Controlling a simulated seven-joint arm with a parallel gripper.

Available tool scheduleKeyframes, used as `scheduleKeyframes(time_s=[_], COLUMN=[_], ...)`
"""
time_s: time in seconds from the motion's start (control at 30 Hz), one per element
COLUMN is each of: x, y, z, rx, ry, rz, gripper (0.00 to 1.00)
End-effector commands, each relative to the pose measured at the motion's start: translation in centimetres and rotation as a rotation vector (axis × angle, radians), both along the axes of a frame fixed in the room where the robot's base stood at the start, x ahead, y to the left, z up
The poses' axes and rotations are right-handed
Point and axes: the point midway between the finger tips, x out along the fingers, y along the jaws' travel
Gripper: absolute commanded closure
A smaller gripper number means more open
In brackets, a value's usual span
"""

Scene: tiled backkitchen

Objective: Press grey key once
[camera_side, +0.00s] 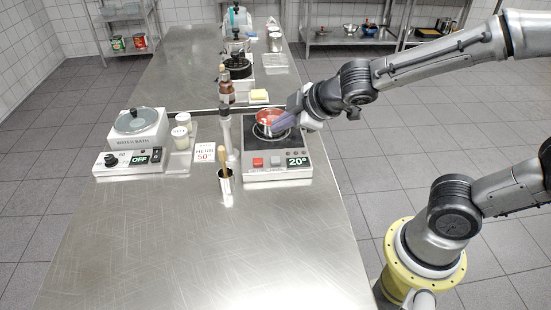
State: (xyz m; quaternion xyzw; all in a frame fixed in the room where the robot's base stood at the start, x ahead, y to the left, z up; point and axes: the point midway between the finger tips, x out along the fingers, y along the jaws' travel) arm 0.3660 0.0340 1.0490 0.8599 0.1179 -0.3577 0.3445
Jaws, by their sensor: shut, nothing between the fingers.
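A hot plate (277,178) stands on the steel counter, with a display reading 20° (297,162) on its front panel. A small grey key (275,161) sits on that panel, between a red key (258,162) and the display. A small pan (264,128) with red contents stands on the dark cooking surface behind the panel. My gripper (276,127) is shut and empty. It reaches in from the right and its tips appear over or beside the pan, behind the grey key and apart from it. The pan partly overlaps the tips, so the exact gap is unclear.
A pepper mill (226,132) and a holder with a wooden-handled tool (226,186) stand just left of the hot plate. Further left are a card (205,155), white jars (181,136) and a cooker showing OFF (133,141). The front counter is clear.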

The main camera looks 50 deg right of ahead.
Motion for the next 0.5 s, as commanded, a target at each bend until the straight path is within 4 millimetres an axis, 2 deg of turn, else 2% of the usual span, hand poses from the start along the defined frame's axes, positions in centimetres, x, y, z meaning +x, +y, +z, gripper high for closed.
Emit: scheduleKeyframes(time_s=[0.5], x=[0.0], y=[0.0], z=[-5.5], rx=[0.000], ry=[0.000], rz=[0.000], gripper=[1.00])
